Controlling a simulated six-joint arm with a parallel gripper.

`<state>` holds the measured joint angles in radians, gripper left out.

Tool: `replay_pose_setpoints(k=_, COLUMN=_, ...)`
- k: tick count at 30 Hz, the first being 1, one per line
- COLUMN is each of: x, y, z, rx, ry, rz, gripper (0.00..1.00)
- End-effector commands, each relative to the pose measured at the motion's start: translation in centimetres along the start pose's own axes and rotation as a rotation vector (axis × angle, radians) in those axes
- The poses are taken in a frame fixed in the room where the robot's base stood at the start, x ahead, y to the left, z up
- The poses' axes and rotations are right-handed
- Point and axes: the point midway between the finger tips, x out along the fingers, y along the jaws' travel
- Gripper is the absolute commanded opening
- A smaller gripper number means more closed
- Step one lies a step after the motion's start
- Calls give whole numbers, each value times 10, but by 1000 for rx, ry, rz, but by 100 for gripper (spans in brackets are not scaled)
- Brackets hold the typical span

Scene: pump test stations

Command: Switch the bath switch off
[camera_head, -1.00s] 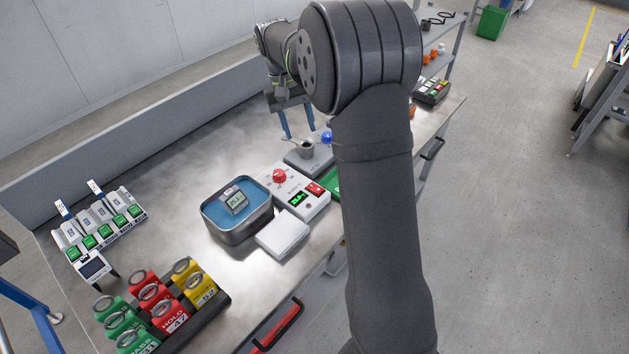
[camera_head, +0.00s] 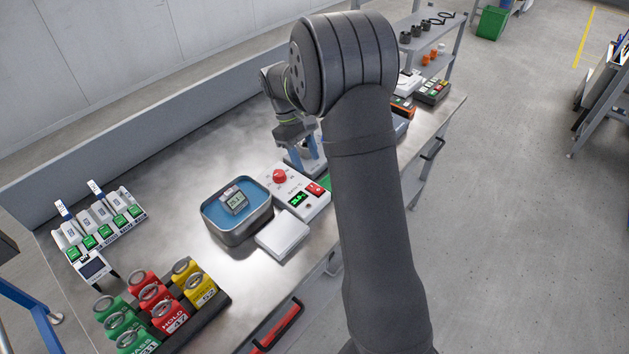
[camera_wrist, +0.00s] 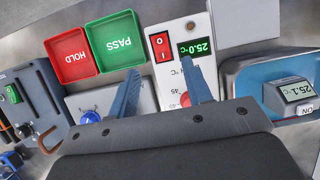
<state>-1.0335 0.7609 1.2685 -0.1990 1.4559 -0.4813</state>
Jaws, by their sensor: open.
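The bath switch is a red rocker (camera_head: 316,189) on the white bath control box (camera_head: 291,208), beside a green-lit display. In the wrist view the rocker (camera_wrist: 161,47) bears "I" and "O" marks, and the display (camera_wrist: 197,47) reads 25.0 °C. My gripper (camera_head: 308,158) has blue fingers, apart and empty, behind the box in the head view. In the wrist view the switch shows between and just beyond the fingertips of my gripper (camera_wrist: 163,66). The right finger hides part of the box's red knob (camera_wrist: 185,99). The rocker's position is hard to tell.
The water bath (camera_head: 238,232) with a floating thermometer stands beside the box, a white pad (camera_head: 283,234) in front. Colored tagged blocks (camera_head: 152,295) and a rack of green-ended units (camera_head: 104,230) stand left.

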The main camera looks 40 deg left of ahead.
Motion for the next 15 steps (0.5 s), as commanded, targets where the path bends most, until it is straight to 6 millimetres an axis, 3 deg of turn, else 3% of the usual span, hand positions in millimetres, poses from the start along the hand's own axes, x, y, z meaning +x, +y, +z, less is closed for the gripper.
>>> replay_pose_setpoints(k=6, x=47, y=0, z=0, rx=1, ry=-4, rz=-1, gripper=45)
replay_pose_setpoints(k=15, x=79, y=0, z=0, rx=1, ry=-1, rz=1, gripper=45)
